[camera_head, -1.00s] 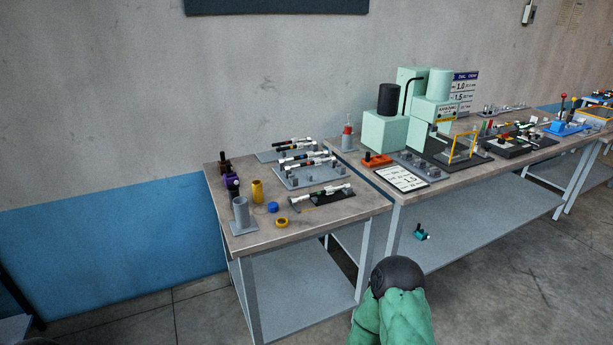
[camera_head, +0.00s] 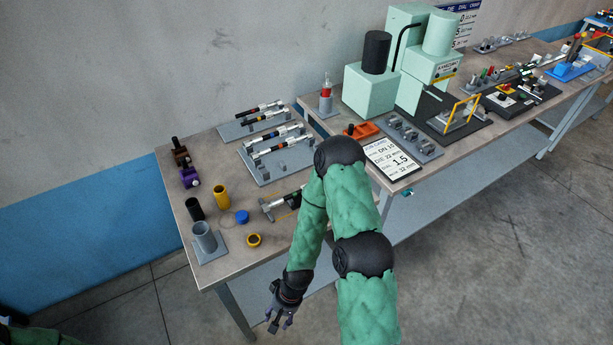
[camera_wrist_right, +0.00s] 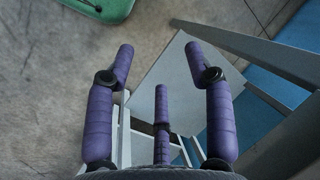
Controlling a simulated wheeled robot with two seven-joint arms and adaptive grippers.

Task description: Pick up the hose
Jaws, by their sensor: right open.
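A hose (camera_head: 268,208) with silver end fittings and a black middle lies near the front of the left bench, partly hidden behind my right arm. Several similar hoses (camera_head: 275,140) lie on grey racks further back on the bench. My right gripper (camera_head: 279,318) hangs below and in front of the bench's front edge, away from the hoses. In the right wrist view my right gripper (camera_wrist_right: 160,62) has its purple fingers spread and nothing between them. My left gripper is out of view.
The left bench (camera_head: 232,262) also holds a grey cup (camera_head: 204,238), a yellow cylinder (camera_head: 221,195), a blue cap (camera_head: 241,216) and a yellow ring (camera_head: 254,240). A mint-green machine (camera_head: 370,90) stands on the right bench beside a white sign (camera_head: 394,160).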

